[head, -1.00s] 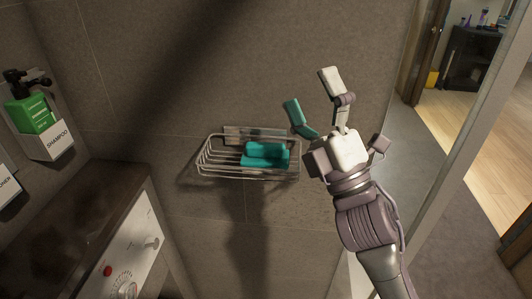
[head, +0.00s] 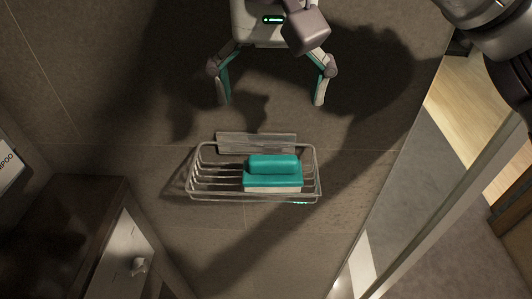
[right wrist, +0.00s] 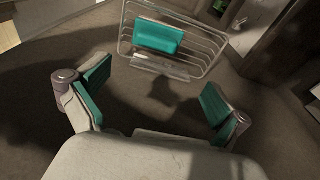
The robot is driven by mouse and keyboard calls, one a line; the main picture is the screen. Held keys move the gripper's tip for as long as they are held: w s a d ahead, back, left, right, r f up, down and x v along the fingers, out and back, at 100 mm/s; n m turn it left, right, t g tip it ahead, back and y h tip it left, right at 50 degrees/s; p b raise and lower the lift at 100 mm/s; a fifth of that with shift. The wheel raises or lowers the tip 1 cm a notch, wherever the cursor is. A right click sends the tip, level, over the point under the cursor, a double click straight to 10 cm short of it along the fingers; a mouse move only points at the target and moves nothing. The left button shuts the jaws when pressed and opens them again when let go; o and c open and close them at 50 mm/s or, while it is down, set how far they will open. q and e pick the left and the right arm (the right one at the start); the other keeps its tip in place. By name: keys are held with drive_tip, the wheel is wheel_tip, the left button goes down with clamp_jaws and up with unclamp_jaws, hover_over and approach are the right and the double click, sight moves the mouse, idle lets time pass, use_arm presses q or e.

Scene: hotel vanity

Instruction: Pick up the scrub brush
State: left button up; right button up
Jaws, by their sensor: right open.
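The scrub brush (head: 273,170) has a teal handle and back with a pale lower edge. It sits in a wire basket (head: 208,181) mounted on the tiled wall, right of the basket's middle. The right wrist view also shows the brush (right wrist: 158,37) in the basket, beyond the fingertips. My right gripper (head: 272,101) is open and empty, above the basket in the head view, with its two teal-lined fingers spread and apart from the brush. Its fingers also show in the right wrist view (right wrist: 150,100). My left gripper is not in view.
A dark-topped cabinet (head: 58,215) with a pale front stands at the lower left. A glass panel edge (head: 430,195) runs along the right, with a wooden floor beyond. A white label holder (head: 9,165) is at the left edge. The wall around the basket is bare.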

wheel_tip(320, 180, down, 3)
hover_over(273, 158)
drive_tip(key=s, duration=0.1)
wheel_tip(273, 158, down, 4)
drive_tip(key=shift+a+p, duration=0.1)
drive_tip(key=shift+p, duration=0.35)
drive_tip(key=shift+w+f, duration=0.1)
drive_tip(key=shift+f, duration=0.5)
drive_tip(key=shift+f+p, duration=0.3)
drive_tip(key=shift+p, duration=0.05)
drive_tip(key=f, duration=0.1)
drive_tip(key=f+p, duration=0.1)
drive_tip(key=f, duration=0.1)
drive_tip(key=shift+w+f, duration=0.3)
drive_tip(key=shift+w, duration=0.05)
drive_tip(key=shift+w+f, duration=0.1)
drive_tip(key=shift+f, duration=0.3)
drive_tip(key=shift+c, duration=0.5)
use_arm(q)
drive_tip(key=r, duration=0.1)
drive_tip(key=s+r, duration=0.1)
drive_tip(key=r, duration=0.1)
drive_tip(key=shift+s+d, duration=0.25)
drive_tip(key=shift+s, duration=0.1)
use_arm(e)
drive_tip(key=shift+r, duration=0.1)
drive_tip(key=c, duration=0.9)
